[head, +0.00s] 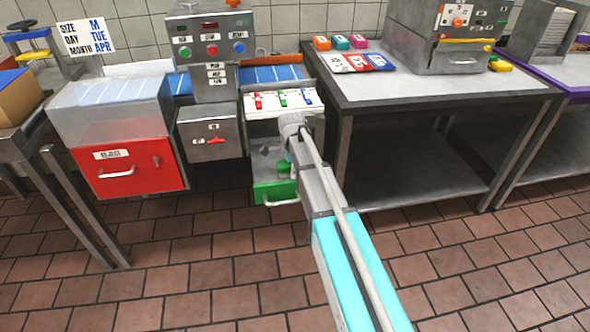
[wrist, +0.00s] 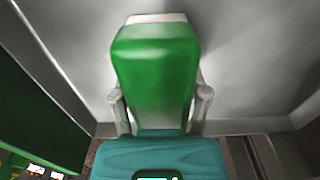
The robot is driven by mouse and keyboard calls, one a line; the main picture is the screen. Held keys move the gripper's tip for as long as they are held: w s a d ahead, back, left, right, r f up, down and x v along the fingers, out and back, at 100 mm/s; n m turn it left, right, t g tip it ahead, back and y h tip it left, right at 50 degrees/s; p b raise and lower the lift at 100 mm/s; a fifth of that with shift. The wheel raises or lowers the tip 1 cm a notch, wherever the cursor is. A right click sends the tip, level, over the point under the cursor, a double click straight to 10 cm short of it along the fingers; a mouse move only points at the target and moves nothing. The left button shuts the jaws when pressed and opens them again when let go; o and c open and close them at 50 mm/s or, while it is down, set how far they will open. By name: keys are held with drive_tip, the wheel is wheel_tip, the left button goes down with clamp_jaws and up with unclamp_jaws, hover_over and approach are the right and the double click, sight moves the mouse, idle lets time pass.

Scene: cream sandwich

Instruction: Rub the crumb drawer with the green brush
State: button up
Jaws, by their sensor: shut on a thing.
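The crumb drawer (head: 275,193) with its green front and pale handle stands pulled out low under the white panel, in the middle of the head view. My gripper (wrist: 160,105) is shut on the green brush (wrist: 155,60), with one finger on each side of it. In the head view the brush (head: 283,166) shows small at the end of my arm, over or inside the drawer. In the wrist view a grey surface lies behind the brush and a green panel is at left. I cannot tell whether the brush touches the drawer floor.
A white panel (head: 285,103) with red, green and blue switches is just above the drawer. A red drawer (head: 130,170) is at left. A grey table (head: 425,85) with coloured cards stands at right. The tiled floor (head: 205,270) in front is clear.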

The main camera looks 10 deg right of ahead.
sight(276, 175)
drive_tip(key=shift+a, duration=0.1)
drive_tip(key=shift+a+r, duration=0.1)
drive_tip(key=shift+a, duration=1.3)
drive_tip(key=shift+a, duration=1.5)
drive_tip(key=shift+d, duration=0.1)
drive_tip(key=shift+d, duration=1.45)
